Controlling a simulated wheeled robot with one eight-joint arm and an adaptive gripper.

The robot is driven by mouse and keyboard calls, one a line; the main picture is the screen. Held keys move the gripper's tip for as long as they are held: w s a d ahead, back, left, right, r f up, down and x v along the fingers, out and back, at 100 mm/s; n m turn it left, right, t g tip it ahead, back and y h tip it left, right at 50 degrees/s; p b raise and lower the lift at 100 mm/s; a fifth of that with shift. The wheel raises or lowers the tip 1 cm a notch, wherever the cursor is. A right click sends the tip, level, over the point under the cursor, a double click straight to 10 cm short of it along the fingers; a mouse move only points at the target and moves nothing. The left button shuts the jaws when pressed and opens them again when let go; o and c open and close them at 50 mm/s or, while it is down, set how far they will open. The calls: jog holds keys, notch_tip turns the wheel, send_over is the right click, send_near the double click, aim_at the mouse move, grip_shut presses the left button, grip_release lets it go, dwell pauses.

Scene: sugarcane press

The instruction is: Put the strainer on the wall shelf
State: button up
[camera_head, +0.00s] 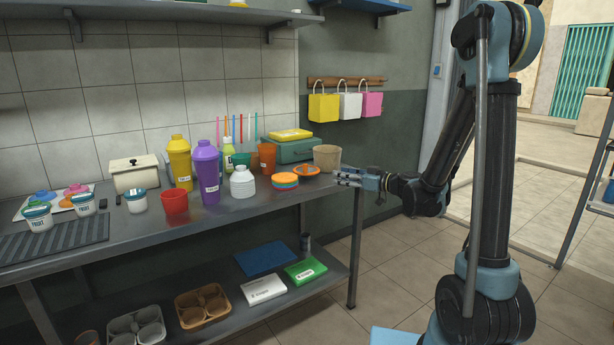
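A flat, round orange item (306,170) lies on the steel counter, next to a stack of coloured lids. It may be the strainer, but it is too small to be sure. A long grey wall shelf (190,14) runs along the tiled wall at the top left, above the counter. My gripper (340,178) is at the counter's right end, pointing left, just right of the orange item and in front of a tan cup. Its fingers look apart, with nothing seen between them.
The steel counter (130,228) holds a tan cup (327,157), a purple shaker (206,172), a yellow shaker (180,162), a red cup (174,201) and a teal box (293,151). Bags (349,106) hang on the wall.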

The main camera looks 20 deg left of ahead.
jog(key=shift+w+a, duration=0.8)
jog(key=shift+a, duration=0.05)
send_near(305, 174)
jog(key=shift+t+y, duration=0.3)
jog(key=shift+y, duration=0.1)
jog(key=a, duration=0.1)
jog(key=w+a+r, duration=0.1)
jog(key=a+r, duration=0.1)
jog(key=shift+w+a+r, duration=0.25)
jog(key=shift+w+a, duration=0.05)
jog(key=shift+w+f+x, duration=0.15)
jog(key=shift+x, duration=1.5)
jog(key=shift+w+f+x, duration=0.1)
jog(key=shift+w+x, duration=0.1)
jog(key=shift+x, duration=1.45)
jog(key=shift+d, duration=0.15)
grip_shut()
